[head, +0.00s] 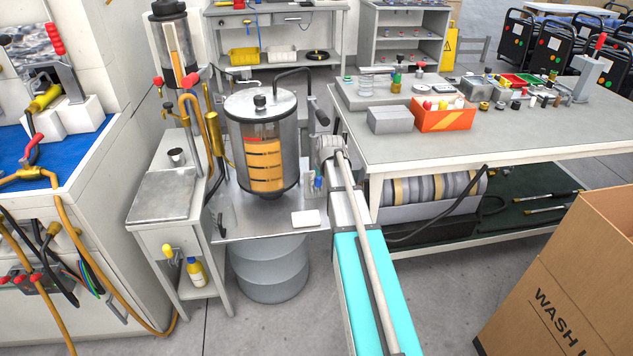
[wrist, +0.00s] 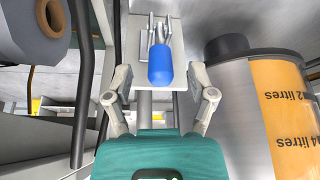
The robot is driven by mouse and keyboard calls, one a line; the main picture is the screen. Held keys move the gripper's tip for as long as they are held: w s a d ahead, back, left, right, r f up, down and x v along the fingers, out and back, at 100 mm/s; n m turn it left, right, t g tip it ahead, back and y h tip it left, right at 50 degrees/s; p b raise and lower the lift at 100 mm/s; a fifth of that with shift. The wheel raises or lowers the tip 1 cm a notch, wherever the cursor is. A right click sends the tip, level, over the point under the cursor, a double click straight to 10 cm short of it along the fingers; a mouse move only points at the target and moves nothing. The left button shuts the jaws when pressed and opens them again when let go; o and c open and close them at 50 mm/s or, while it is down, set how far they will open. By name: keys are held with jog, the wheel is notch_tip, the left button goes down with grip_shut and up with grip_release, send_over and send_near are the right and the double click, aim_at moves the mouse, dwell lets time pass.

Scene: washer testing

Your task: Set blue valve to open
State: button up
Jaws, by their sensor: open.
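The blue valve handle (wrist: 160,65) is a rounded blue grip in the upper middle of the wrist view. Thin metal prongs and a pale plate show behind it. My gripper (wrist: 160,77) is open, with one grey finger on each side of the handle and a visible gap on both sides. Its teal body fills the bottom middle. I cannot tell how far the fingertips are from the handle in depth. In the head view a small blue patch (head: 318,183) shows beside the end of my arm, right of the metal tank. The gripper is not clear there.
The metal tank (head: 260,140) with orange litre markings stands close by and fills the right of the wrist view. A grey roll (wrist: 35,28) and dark pipes are at the left. The grey workbench (head: 500,135) stands right of my arm. A cardboard box (head: 570,275) is at front right.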

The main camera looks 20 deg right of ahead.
aim_at(318, 180)
jog(key=shift+w+d+f+b, duration=0.1)
jog(key=shift+w+f+b, duration=0.15)
jog(key=shift+w, duration=0.3)
jog(key=shift+w+f+b, duration=0.2)
jog(key=shift+w+f, duration=0.05)
jog(key=shift+w, duration=0.25)
jog(key=shift+b+x, duration=0.95)
